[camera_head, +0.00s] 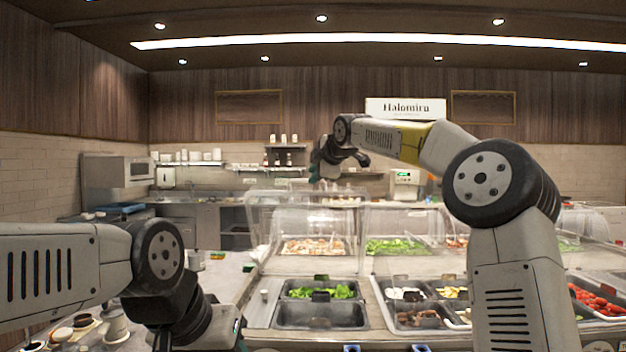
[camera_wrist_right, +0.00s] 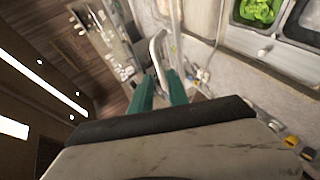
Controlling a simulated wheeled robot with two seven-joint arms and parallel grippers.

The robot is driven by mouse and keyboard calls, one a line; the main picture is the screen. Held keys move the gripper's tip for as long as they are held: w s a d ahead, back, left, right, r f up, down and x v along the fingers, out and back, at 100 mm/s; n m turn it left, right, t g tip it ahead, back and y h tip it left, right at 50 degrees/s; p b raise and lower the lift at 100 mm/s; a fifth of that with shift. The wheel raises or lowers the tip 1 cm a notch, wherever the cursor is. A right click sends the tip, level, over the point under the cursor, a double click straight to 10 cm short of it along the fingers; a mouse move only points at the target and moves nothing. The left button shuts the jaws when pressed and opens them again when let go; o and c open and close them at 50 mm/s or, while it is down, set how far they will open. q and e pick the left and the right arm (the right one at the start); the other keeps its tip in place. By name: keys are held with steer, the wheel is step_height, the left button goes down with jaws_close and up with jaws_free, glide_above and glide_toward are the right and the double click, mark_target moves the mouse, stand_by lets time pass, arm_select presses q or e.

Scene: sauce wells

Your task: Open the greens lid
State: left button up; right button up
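Greens (camera_head: 320,292) lie in a rear well of the front counter; they also show in the right wrist view (camera_wrist_right: 258,10). Behind the front wells stand clear covers; the left one (camera_head: 262,215) and the right one (camera_head: 405,222) have food beneath, leafy greens under the right. I cannot tell which is the greens lid. My right gripper (camera_head: 318,174) is above the left cover. In the right wrist view its green fingers (camera_wrist_right: 160,76) are apart, with a pale curved bar (camera_wrist_right: 155,45) appearing between them; contact is unclear. My left gripper (camera_head: 215,328) is low at the left, its fingertips unclear.
An empty steel well (camera_head: 320,316) is in front of the greens. More food wells (camera_head: 415,318) stand to the right, and tomatoes (camera_head: 595,300) farther right. Bowls and cups (camera_head: 62,334) are at the lower left. Open air surrounds my right forearm.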

steer(key=shift+v, duration=1.85)
steer(key=shift+s, duration=0.1)
steer(key=s+d+f+m+g+h, duration=0.1)
steer(key=s+d+f+m+g, duration=0.1)
steer(key=s+d+f+m, duration=0.3)
steer(key=s+d+f+m+g+h, duration=0.1)
steer(key=s+d+f+m, duration=0.4)
steer(key=s+f, duration=0.8)
steer(key=s+d+f+m+g+h, duration=0.1)
steer(key=s+d+f+m, duration=0.5)
steer(key=s, duration=1.8)
step_height(320, 180, down, 4)
steer(key=m+g, duration=0.1)
steer(key=m, duration=0.3)
steer(key=shift+g, duration=0.3)
